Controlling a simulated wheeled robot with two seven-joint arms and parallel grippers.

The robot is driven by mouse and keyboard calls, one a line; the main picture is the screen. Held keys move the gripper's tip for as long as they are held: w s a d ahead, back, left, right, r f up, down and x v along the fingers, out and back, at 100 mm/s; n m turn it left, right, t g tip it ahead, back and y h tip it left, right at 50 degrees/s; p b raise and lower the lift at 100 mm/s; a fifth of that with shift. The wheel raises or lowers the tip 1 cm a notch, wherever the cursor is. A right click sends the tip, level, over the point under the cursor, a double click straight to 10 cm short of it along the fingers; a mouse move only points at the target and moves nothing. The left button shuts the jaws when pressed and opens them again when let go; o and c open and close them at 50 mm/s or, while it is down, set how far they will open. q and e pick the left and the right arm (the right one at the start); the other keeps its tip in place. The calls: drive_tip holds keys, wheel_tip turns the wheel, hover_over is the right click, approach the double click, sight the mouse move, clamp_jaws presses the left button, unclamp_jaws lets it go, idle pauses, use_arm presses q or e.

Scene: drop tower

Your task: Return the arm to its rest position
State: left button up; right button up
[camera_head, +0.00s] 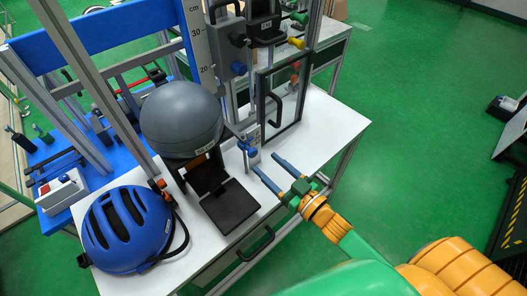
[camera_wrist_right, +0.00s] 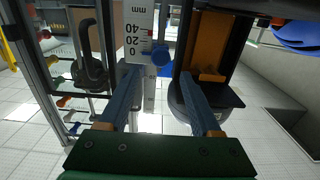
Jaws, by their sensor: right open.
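My right gripper (camera_head: 266,165) reaches in from the lower right over the white table, its two blue fingers apart with nothing between them. In the right wrist view its fingers (camera_wrist_right: 158,78) are spread, with a blue knob (camera_wrist_right: 161,57) beyond the gap. The same blue knob (camera_head: 250,151) is on the tower just past the fingertips in the head view; I see no clear contact. A grey ball (camera_head: 181,118) sits above an open black flap (camera_head: 230,206). My left gripper is not in view.
A blue helmet (camera_head: 128,230) lies at the front left of the white table (camera_head: 335,122). A framed clear panel with a black handle (camera_head: 276,108) stands behind the gripper. A scale (camera_head: 197,45) rises beside the ball. Green floor (camera_head: 425,110) to the right is open.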

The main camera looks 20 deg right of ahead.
drive_tip(key=s+d+f+m+g+h, duration=0.2)
drive_tip(key=s+f+m+g+h, duration=0.1)
drive_tip(key=s+f+g+h, duration=0.3)
drive_tip(key=s+a+f+n+g, duration=0.1)
drive_tip(key=s+a+f+g, duration=0.1)
drive_tip(key=s+g, duration=0.8)
drive_tip(key=s+f+t, duration=0.1)
drive_tip(key=s+f, duration=0.1)
drive_tip(key=f, duration=0.7)
drive_tip(key=s+f, duration=0.2)
drive_tip(key=f, duration=0.6)
drive_tip(key=s+d+f+g, duration=0.1)
drive_tip(key=s+d+f, duration=0.1)
drive_tip(key=s+f, duration=0.8)
drive_tip(key=shift+s+d+f, duration=0.3)
drive_tip(key=shift+s+d, duration=0.1)
drive_tip(key=shift+s, duration=0.7)
